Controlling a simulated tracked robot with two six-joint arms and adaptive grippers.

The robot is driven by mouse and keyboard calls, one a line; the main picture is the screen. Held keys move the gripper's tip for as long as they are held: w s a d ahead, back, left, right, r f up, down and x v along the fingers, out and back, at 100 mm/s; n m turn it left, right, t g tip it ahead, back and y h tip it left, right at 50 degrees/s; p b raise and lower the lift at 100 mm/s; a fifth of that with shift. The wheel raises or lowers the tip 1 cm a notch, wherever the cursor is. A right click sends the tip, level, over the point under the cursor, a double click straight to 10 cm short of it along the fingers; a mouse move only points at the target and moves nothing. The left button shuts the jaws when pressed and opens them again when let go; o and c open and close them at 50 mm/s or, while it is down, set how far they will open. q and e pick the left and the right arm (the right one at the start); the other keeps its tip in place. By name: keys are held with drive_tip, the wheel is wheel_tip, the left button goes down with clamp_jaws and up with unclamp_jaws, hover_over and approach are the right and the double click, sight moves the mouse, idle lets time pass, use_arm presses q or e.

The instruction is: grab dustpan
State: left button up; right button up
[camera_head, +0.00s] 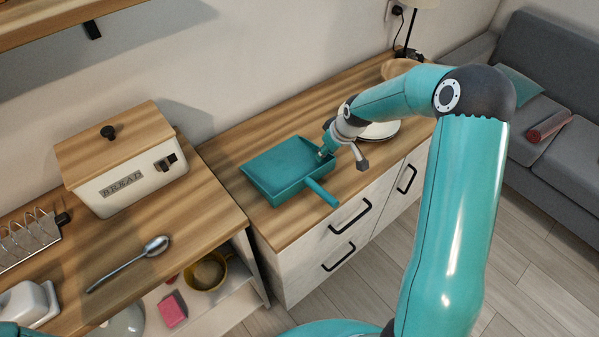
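A teal dustpan (275,170) lies on the wooden top of a white drawer cabinet, with its short handle (322,193) pointing to the lower right, over the front edge. My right gripper (341,160) is at the dustpan's right side, close to the corner above the handle. Its fingers look spread apart, one at the dustpan's rim and one to the right of it. I cannot tell whether it touches the dustpan. My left gripper is not in view.
White plates (380,130) stand behind my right gripper, with a lamp (408,30) at the back. On the left counter are a bread box (122,185), a spoon (128,263) and a toast rack (30,240). A grey sofa (560,90) is at right.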

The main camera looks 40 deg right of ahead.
drive_tip(key=shift+f, duration=0.2)
clamp_jaws()
drive_tip(key=shift+r, duration=0.15)
